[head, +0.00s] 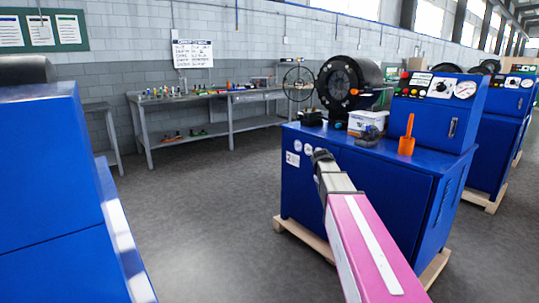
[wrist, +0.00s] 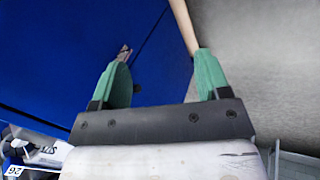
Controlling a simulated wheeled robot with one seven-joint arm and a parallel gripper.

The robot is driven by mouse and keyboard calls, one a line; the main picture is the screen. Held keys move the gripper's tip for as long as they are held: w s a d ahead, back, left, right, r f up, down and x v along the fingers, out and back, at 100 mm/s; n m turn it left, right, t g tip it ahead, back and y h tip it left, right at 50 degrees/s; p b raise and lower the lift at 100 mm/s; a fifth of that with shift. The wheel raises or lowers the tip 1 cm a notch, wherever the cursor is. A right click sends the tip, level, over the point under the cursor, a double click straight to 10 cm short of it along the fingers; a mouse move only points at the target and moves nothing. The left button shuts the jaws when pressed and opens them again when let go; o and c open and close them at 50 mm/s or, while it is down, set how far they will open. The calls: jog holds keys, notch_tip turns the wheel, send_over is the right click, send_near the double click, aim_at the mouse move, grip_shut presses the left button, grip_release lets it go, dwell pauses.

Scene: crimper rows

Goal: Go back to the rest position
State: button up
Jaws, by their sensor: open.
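My pink and white arm (head: 372,250) reaches forward in the head view and ends in my gripper (head: 322,156) in front of the blue crimper cabinet (head: 385,190). The gripper lies across the upper left of the cabinet in the picture; I cannot tell the gap between them. In the wrist view my gripper (wrist: 163,60) has two green fingers standing wide apart with nothing between them. Behind the fingers are a blue cabinet face (wrist: 60,50) and the grey floor (wrist: 265,60).
An orange holder (head: 407,144) and a white-blue box (head: 368,122) stand on the cabinet top beside the black crimping head (head: 340,90). Another blue machine (head: 45,190) fills the left edge. A workbench (head: 190,100) lines the back wall. Open floor (head: 205,220) lies between.

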jog(key=s+a+f+m+g+y, duration=0.1)
jog(key=s+a+f, duration=0.3)
jog(key=s+f, duration=0.5)
jog(key=s+a+f+m+g+y, duration=0.1)
jog(key=s+f, duration=0.8)
jog(key=s, duration=0.9)
jog(key=a+m+y, duration=0.1)
jog(key=a+m, duration=0.1)
jog(key=shift+a+f+g+y, duration=0.3)
jog(key=shift+a+g+y, duration=0.1)
dwell(0.4)
